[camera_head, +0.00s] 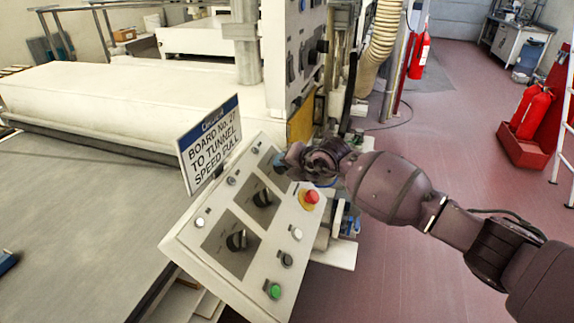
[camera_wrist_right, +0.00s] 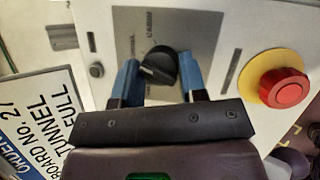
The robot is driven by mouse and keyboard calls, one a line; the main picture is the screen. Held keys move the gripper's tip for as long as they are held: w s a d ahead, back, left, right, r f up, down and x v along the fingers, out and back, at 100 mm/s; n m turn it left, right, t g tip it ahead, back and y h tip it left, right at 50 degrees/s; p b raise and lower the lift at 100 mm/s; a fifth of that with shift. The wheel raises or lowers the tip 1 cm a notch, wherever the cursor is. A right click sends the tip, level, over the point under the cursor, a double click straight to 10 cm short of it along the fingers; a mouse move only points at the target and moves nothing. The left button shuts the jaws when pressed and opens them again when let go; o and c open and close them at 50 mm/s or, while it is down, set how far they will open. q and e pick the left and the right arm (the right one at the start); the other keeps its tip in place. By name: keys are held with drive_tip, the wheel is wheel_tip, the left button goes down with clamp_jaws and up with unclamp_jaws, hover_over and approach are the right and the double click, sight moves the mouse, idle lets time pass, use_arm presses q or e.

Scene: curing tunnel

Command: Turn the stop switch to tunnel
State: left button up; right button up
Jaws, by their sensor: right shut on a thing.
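The sloped white control panel (camera_head: 185,240) carries several black rotary switches. My right gripper (camera_head: 283,162) is at the uppermost switch and mostly hides it in the head view. In the right wrist view, its blue fingers (camera_wrist_right: 160,80) stand on both sides of a black switch knob (camera_wrist_right: 158,66) and are shut on it. The small lettering around this knob is too blurred to read surely. Two more black knobs, the middle one (camera_head: 263,198) and the lower one (camera_head: 237,240), are untouched. A small blue tip (camera_head: 6,262) at the left edge may be my left gripper.
An order sign (camera_head: 210,143) reads "BOARD No. 27 TO TUNNEL SPEED FULL". A green button (camera_head: 274,291) is at the panel's lower end.

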drive_tip(key=shift+f+m, duration=0.1)
drive_tip(key=shift+m, duration=0.2)
drive_tip(key=o, duration=0.9)
drive_tip(key=b+v, duration=0.1)
drive_tip(key=v, duration=1)
drive_tip(key=shift+a+b, duration=0.1)
drive_tip(key=shift+b, duration=0.2)
